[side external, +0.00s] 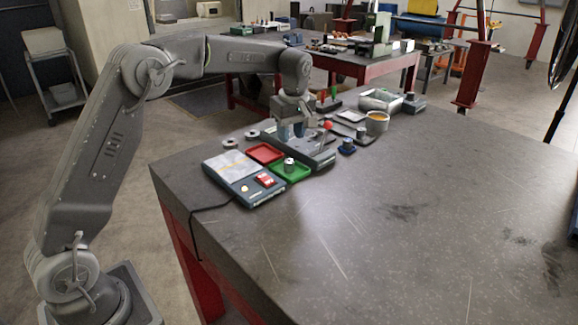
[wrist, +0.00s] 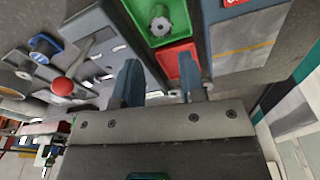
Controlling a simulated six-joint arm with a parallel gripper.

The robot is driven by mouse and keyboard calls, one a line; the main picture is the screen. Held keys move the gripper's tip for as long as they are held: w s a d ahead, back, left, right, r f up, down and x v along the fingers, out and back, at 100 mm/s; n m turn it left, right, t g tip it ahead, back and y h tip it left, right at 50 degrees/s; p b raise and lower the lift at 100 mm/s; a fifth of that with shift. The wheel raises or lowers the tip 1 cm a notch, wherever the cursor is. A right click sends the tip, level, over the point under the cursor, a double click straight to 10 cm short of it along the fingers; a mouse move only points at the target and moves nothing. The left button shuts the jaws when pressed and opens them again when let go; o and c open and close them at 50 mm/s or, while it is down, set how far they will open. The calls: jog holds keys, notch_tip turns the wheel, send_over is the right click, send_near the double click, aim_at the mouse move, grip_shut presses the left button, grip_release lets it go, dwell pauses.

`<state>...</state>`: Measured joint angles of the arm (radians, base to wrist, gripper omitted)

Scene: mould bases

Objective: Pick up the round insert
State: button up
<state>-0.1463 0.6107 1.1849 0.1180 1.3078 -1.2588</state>
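A small round metal insert (side external: 289,163) stands in the green tray (side external: 298,173) on the bench. In the wrist view the insert (wrist: 160,22) shows a pale notched rim with a dark centre hole, inside the green tray (wrist: 141,12) at the top. My gripper (side external: 290,136) is above the grey fixture plate, behind the green tray in the side view. In the wrist view my gripper (wrist: 160,66) has its two blue-grey fingers apart, with nothing held between them. The insert lies beyond the fingertips, apart from them.
A red tray (side external: 264,152) adjoins the green one. A flat grey device (side external: 243,181) with a cable sits at the bench's left edge. A red-knobbed lever (side external: 327,126) rises from the fixture. The front bench is clear.

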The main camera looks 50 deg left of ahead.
aim_at(289, 161)
jog(key=f, duration=0.9)
jog(key=shift+a+f, duration=0.2)
jog(key=shift+a, duration=0.2)
jog(key=c, duration=0.6)
jog(key=shift+c, duration=0.2)
jog(key=shift+r, duration=0.15)
